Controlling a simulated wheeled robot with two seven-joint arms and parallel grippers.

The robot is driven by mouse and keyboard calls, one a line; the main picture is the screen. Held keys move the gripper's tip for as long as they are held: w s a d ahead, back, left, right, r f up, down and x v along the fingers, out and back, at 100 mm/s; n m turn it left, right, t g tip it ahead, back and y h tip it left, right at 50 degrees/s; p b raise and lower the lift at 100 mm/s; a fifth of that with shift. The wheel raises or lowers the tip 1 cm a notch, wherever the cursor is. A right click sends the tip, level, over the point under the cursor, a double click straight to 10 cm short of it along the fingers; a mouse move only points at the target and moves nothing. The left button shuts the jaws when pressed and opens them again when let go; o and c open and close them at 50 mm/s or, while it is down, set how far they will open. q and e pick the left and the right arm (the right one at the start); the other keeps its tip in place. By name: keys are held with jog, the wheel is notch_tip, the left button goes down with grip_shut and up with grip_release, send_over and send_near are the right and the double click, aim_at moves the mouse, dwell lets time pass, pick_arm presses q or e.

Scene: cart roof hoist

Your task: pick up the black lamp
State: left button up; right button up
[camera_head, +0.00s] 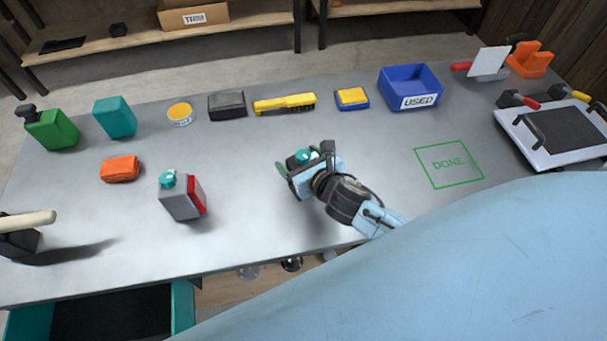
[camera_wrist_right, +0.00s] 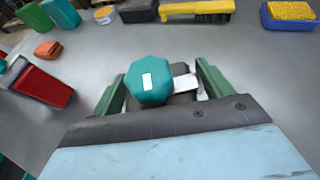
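A dark lamp-like thing with a teal eight-sided knob (camera_wrist_right: 152,82) and a small white part sits between the green fingers of my right gripper (camera_wrist_right: 165,80) in the right wrist view. In the head view its teal knob (camera_head: 302,157) shows at the hand, and most of its body is hidden behind the hand. My right gripper (camera_head: 297,170) is low over the middle of the table. Its fingers stand wide apart, one on each side of the knob; I see no clear grip. A similar grey lamp (camera_head: 178,203) with a red face and teal knob stands upright to the left. My left gripper is out of view.
On the grey table (camera_head: 250,235) are an orange block (camera_head: 120,169), a green canister (camera_head: 50,129), a yellow brush (camera_head: 285,104), a blue bin (camera_head: 412,75) marked USED and a white tray (camera_head: 512,120). The green DONE square (camera_head: 449,164) is empty.

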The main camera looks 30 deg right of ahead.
jog(key=c, duration=0.9)
jog(key=shift+c, duration=0.2)
jog(key=shift+r, duration=0.15)
